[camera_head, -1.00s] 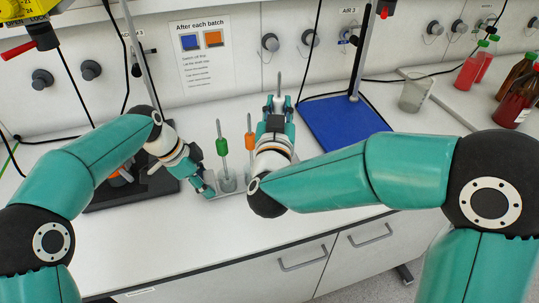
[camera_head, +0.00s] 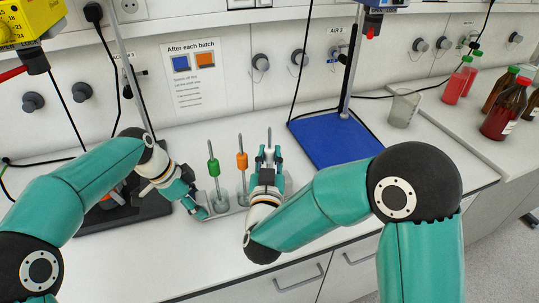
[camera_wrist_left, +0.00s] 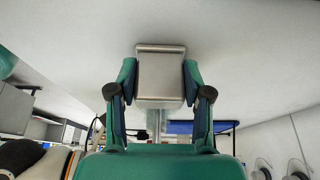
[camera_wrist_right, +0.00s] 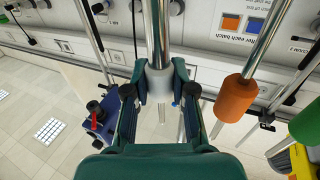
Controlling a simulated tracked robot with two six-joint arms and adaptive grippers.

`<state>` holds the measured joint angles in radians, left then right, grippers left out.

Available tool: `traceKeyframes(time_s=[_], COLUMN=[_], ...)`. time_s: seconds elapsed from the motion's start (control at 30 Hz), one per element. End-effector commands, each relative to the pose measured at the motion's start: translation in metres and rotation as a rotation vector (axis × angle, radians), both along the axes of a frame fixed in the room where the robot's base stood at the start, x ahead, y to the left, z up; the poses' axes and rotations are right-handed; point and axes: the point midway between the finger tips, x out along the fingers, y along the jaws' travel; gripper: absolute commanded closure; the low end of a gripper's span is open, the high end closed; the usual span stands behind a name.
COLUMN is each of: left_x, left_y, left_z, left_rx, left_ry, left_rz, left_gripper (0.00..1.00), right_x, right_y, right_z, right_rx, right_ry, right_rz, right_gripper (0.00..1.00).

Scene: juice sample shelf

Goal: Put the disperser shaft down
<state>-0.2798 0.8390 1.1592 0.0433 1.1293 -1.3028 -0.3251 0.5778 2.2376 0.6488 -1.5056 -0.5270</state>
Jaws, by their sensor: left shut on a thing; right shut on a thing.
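A disperser shaft with a whitish collar (camera_head: 269,155) is in my right gripper (camera_head: 268,162), upright, at the right part of the metal rack (camera_head: 288,186). In the right wrist view my fingers close on its pale collar (camera_wrist_right: 158,82). My arm hides its lower end in the head view, so I cannot tell whether it rests in the rack. A green-collared shaft (camera_head: 214,167) and an orange-collared shaft (camera_head: 242,160) stand upright in the rack. My left gripper (camera_head: 198,203) is shut on the rack's left end, a metal block (camera_wrist_left: 160,75) in the left wrist view.
A blue stand base (camera_head: 335,142) lies behind right, with a beaker (camera_head: 403,108) beyond it. Red bottles (camera_head: 456,86) and brown bottles (camera_head: 505,108) stand at far right. A dark stand base (camera_head: 125,213) is at left. The front bench strip is clear.

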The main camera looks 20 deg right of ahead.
Motion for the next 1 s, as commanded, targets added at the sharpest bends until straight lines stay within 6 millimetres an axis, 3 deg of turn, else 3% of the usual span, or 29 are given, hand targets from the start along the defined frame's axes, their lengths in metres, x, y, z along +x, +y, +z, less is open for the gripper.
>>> traceKeyframes(time_s=[0.03, 0.17, 0.57, 0.77, 1.0], left_x=[0.0, 0.0, 0.0, 0.0, 0.0], left_y=[0.0, 0.0, 0.0, 0.0, 0.0], left_z=[0.001, 0.001, 0.001, 0.001, 0.001], left_rx=[-0.001, -0.001, -0.001, -0.001, -0.001], left_ry=[-0.001, -0.001, -0.001, -0.001, -0.001], left_rz=[0.0, 0.0, 0.0, 0.0, 0.0], left_gripper=[1.0, 1.0, 1.0, 1.0, 1.0], right_x=[0.0, 0.0, -0.002, -0.026, -0.072], right_y=[0.0, 0.0, 0.001, 0.012, 0.03], right_z=[-0.001, -0.001, 0.001, -0.001, -0.004], right_rx=[-0.001, -0.001, -0.001, -0.002, -0.003], right_ry=[0.001, 0.001, 0.001, 0.003, 0.002], right_rz=[0.0, 0.0, 0.002, 0.005, 0.007], right_gripper=[0.72, 0.51, 0.5, 0.5, 0.5])
